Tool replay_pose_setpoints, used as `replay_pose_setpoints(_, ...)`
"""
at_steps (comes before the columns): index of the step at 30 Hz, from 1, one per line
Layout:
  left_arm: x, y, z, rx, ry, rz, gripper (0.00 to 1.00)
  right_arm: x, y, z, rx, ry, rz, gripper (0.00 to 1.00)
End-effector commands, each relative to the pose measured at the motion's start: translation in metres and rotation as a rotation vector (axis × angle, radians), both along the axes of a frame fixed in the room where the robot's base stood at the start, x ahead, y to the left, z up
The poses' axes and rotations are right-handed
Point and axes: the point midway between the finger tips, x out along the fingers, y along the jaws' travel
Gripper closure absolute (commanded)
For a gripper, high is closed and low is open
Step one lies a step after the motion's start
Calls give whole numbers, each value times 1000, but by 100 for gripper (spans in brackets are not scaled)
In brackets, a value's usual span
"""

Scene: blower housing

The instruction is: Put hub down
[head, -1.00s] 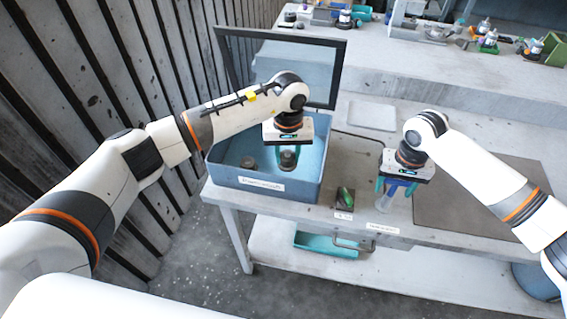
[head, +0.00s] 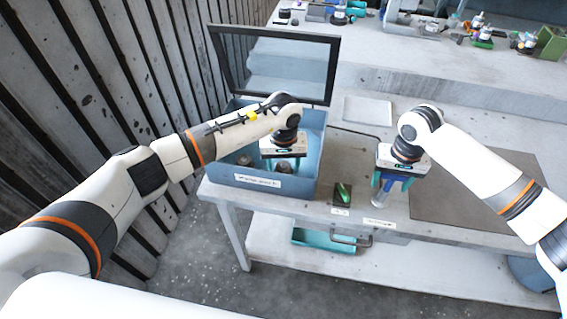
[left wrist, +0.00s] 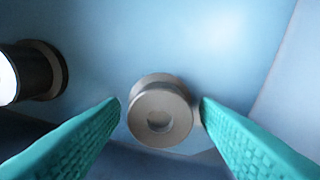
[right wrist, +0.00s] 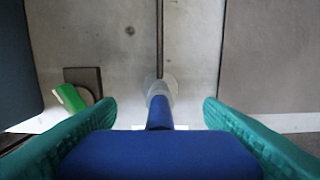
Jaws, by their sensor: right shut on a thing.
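The hub, a round grey-brown piece with a recessed centre (left wrist: 160,112), stands on the floor of the blue box (head: 258,181). My left gripper (head: 284,166) reaches down into the box. In the left wrist view its green fingers (left wrist: 160,103) stand on either side of the hub, with a narrow gap showing at each side, so it looks open around it. In the head view the hub is mostly hidden by the gripper. My right gripper (head: 388,183) is shut on a blue-handled tool (right wrist: 160,152), whose narrow shaft ends in a pale, translucent tip (right wrist: 158,88).
A dark cylinder with a white top (left wrist: 25,72) stands in the box left of the hub. The box's framed lid (head: 330,70) is raised. A green item on a dark pad (head: 342,194) lies between box and right gripper. A brown mat (head: 470,190) is clear.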

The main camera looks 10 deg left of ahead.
Motion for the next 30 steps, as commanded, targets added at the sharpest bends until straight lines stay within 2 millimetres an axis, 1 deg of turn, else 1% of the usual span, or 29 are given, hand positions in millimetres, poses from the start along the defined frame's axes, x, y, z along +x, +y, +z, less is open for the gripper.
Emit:
replay_pose_setpoints(8,0,0,1,0,0,0,44,0,-1,0,-1,0,-1,61)
replay_pose_setpoints(11,1,0,7,0,-2,-1,44,0,-1,0,-1,0,-1,61)
replay_pose_setpoints(14,1,1,22,0,-5,0,44,0,-1,0,-1,0,-1,61)
replay_pose_setpoints(21,1,0,74,1,-6,-2,44,0,-1,-1,-1,0,-1,61)
replay_pose_setpoints(24,1,0,94,0,-5,-1,44,0,-1,0,-1,0,-1,61)
replay_pose_setpoints(27,1,0,108,1,-3,0,44,0,-1,-1,-2,0,-1,61)
replay_pose_setpoints(30,0,0,118,0,-2,0,44,0,-1,-1,-2,0,-1,61)
